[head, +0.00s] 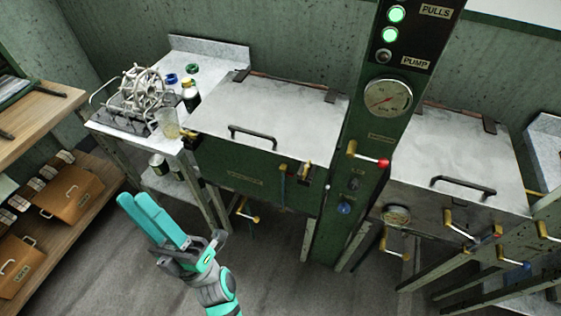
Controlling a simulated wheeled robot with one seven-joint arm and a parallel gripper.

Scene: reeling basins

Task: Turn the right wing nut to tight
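I cannot make out a wing nut for certain in the head view; the fittings are small at this distance. A wire reel (146,88) on a dark slatted base (128,118) stands on the grey-topped table at the upper left. My gripper (136,198), with teal fingers, is in the lower left, in front of the table and apart from everything. Its two fingers lie close together as seen from here, and I cannot tell whether a gap is between them. Nothing shows held in it.
A green basin with a grey lid (275,105) and a second lidded basin (465,160) flank a green column with a gauge (387,98) and a red-tipped lever (368,156). Valve handles stick out at the right. Wooden shelves (98,200) stand at the left. The floor between is clear.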

